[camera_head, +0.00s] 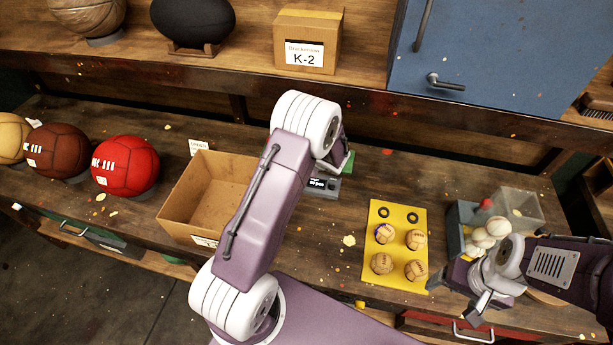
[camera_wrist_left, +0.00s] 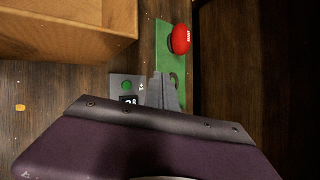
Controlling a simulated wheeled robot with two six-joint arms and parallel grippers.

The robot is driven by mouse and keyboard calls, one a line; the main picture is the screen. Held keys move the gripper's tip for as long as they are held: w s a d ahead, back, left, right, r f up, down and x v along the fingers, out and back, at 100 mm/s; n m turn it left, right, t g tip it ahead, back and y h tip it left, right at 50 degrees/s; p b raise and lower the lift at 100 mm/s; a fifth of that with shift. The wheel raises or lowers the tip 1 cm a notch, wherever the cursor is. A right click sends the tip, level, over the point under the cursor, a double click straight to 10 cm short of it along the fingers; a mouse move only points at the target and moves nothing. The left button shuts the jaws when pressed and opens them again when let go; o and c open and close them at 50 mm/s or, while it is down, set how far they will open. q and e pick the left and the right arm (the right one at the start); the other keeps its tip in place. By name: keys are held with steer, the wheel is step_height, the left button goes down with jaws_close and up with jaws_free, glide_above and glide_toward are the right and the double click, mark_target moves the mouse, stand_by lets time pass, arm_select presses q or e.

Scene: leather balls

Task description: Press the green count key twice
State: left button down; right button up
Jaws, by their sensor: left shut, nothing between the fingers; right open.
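The green count key (camera_wrist_left: 127,86) is a small round button on a grey counter box (camera_wrist_left: 116,79) in the left wrist view. A small dark display (camera_wrist_left: 128,100) with white figures sits below it. The box shows partly in the head view (camera_head: 322,193), behind my left arm; the key is hidden there. My left gripper (camera_wrist_left: 163,80) is shut and empty, its fingers just right of the key in the picture; I cannot tell their height. In the head view my left gripper (camera_head: 342,158) is mostly hidden by its wrist. My right gripper (camera_head: 478,294) is open, at the lower right.
An open cardboard box (camera_head: 213,187) stands left of the counter. A red ball (camera_wrist_left: 181,39) lies on a green strip (camera_wrist_left: 163,36) near my left fingers. A yellow tray (camera_head: 397,237) with several balls lies right. A shelf (camera_head: 180,62) runs behind.

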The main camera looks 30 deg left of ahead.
arm_select(q)
step_height(320, 180, down, 8)
steer(key=b, duration=0.5)
steer(key=shift+s+d+b, duration=0.1)
steer(key=shift+b, duration=0.2)
steer(key=shift+d+f+b, duration=0.1)
steer(key=shift+f+b, duration=0.15)
steer(key=shift+b, duration=0.2)
arm_select(e)
step_height(320, 180, down, 6)
steer(key=shift+d+f, duration=0.15)
steer(key=shift+d, duration=0.05)
steer(key=shift+s, duration=0.1)
stand_by(1.0)
arm_select(q)
steer(key=shift+f+b, duration=0.45)
steer(key=shift+b, duration=0.25)
arm_select(e)
steer(key=shift+f, duration=0.75)
